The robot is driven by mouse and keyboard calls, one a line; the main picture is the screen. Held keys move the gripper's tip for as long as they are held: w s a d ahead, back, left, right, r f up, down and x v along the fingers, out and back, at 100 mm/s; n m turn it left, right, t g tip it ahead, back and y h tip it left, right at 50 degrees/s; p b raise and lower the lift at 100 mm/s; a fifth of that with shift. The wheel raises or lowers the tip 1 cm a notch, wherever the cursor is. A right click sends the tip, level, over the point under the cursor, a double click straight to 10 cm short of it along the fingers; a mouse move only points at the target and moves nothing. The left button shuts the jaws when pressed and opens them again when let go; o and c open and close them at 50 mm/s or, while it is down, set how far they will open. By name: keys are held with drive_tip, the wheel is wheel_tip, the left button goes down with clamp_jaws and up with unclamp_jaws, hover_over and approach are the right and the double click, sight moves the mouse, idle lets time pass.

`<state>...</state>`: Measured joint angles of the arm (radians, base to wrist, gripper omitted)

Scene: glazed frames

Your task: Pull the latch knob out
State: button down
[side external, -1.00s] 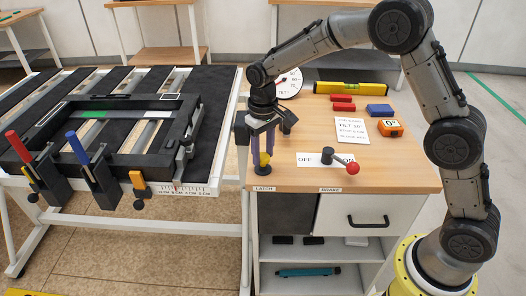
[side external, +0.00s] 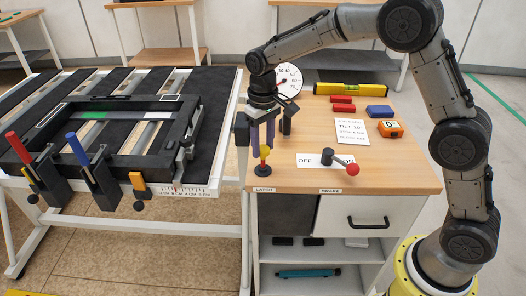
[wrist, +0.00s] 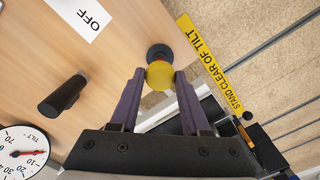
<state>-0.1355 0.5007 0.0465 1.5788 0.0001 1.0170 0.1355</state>
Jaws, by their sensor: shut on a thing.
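The latch knob is a yellow ball (side external: 264,152) on a short stem over a round black base (side external: 263,170), at the front left corner of the wooden bench top, above the LATCH label (side external: 263,190). My gripper (side external: 263,144) points down at it, with its purple fingers on either side of the ball. In the wrist view the yellow knob (wrist: 159,75) sits between the two fingertips, with the black base (wrist: 159,53) beyond it. My gripper is shut on the knob. The stem is partly hidden by the ball in the wrist view.
A red-tipped brake lever (side external: 352,169) stands to the right on the bench. A dial (side external: 288,80), a yellow level (side external: 352,89), and red and blue blocks lie behind. The tilting table with the black frame (side external: 110,170) is to the left, across a gap.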

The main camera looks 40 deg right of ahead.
sight(263, 147)
drive_tip(key=shift+r, duration=0.5)
drive_tip(key=c, duration=0.6)
unclamp_jaws()
drive_tip(key=shift+r, duration=0.1)
drive_tip(key=shift+o, duration=1.1)
drive_tip(key=shift+f, duration=0.2)
drive_tip(key=shift+r, duration=0.1)
wheel_tip(263, 147, up, 14)
drive_tip(key=shift+d, duration=0.1)
